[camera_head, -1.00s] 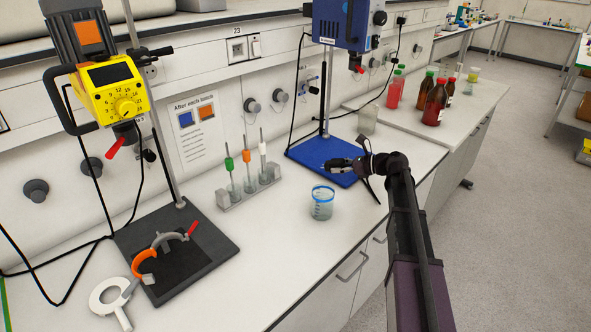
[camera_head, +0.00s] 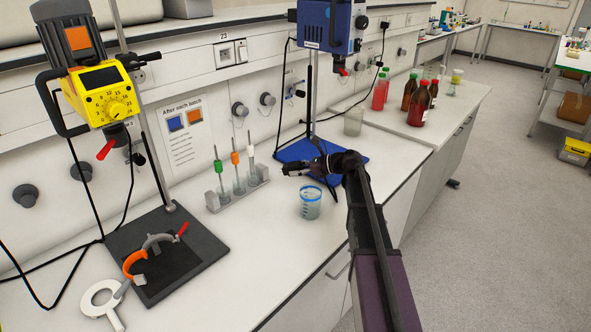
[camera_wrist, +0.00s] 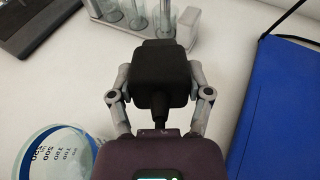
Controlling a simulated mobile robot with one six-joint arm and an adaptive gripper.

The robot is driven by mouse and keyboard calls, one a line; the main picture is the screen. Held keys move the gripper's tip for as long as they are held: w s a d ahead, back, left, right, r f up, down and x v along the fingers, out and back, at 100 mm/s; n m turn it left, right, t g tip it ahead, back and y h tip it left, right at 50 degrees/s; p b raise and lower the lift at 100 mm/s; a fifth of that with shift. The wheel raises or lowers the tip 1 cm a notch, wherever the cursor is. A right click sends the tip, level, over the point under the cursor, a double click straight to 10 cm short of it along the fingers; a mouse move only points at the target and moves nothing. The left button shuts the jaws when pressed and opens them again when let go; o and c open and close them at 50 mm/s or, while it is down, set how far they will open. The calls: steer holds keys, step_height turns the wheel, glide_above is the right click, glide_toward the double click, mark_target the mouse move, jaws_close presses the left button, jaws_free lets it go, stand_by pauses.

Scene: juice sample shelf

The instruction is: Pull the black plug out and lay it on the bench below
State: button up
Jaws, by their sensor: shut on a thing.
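My gripper (camera_head: 298,168) is over the white bench (camera_head: 282,250), between the tube rack and the blue stand base. In the wrist view my gripper (camera_wrist: 161,72) is shut on the black plug (camera_wrist: 160,68), a dark block with its short cord end toward my palm. The plug is clear of any socket; its pins are not visible. In the head view it blends with the dark fingers. It appears above the bench, though the exact gap is hard to tell. The wall socket marked 23 (camera_head: 230,52) looks empty.
A beaker with a blue rim (camera_head: 310,203) stands close in front of my gripper. A rack with capped tubes (camera_head: 212,202) is left of it, and the blue stand base (camera_head: 352,163) is right. Bare bench lies at front left of the beaker.

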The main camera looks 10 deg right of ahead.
steer(key=shift+d+f, duration=0.1)
steer(key=shift+d, duration=0.05)
step_height(320, 180, down, 6)
steer(key=b, duration=0.6)
steer(key=shift+f+b, duration=0.25)
steer(key=shift+b, duration=0.05)
stand_by(0.4)
steer(key=o, duration=1.3)
steer(key=shift+o, duration=0.2)
steer(key=shift+w+r, duration=0.1)
steer(key=shift+r, duration=0.05)
